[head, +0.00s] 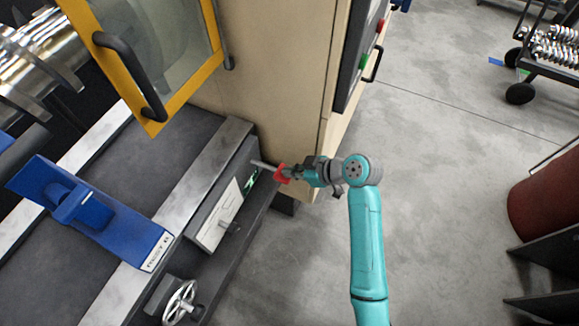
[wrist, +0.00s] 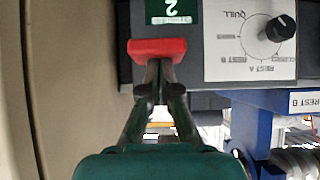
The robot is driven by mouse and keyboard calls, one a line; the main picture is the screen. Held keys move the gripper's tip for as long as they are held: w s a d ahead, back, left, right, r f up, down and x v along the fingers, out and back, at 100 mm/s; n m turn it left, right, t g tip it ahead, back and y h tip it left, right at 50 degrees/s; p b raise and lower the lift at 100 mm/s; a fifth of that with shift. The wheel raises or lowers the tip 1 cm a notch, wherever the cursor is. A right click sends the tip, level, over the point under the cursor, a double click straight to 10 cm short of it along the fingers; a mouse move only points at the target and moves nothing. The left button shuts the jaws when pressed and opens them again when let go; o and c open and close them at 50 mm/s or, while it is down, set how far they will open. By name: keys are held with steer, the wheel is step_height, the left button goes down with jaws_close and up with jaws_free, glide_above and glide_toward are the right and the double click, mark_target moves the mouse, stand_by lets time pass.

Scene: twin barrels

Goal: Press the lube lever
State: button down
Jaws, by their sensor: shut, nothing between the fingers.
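The lever has a short grey rod (head: 262,165) and a red end (head: 282,174), and sticks out from the dark front panel of the machine. In the wrist view its red end (wrist: 157,50) lies right at my fingertips. My gripper (head: 293,174) is shut and empty, its fingers meeting just at the red end. In the wrist view the closed fingertips (wrist: 159,66) overlap the red end's lower edge; I cannot tell whether they press on it. The lever's rod is hidden in the wrist view.
A white selector plate (wrist: 240,60) with a black knob (wrist: 280,28) is beside the lever. A green label (wrist: 171,10) marked 2 is above it. A handwheel (head: 180,302), blue rest (head: 90,210) and beige cabinet (head: 275,70) are near.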

steer(key=shift+s+d+f+t+y, duration=0.15)
steer(key=shift+f+y, duration=0.4)
steer(key=shift+f, duration=0.55)
steer(key=shift+w+d+f+t+y, duration=0.1)
steer(key=shift+f+t+y, duration=0.15)
steer(key=shift+f+y, duration=0.55)
steer(key=shift+s+f+h, duration=0.1)
steer(key=shift+f+h, duration=0.2)
steer(key=shift+h, duration=0.05)
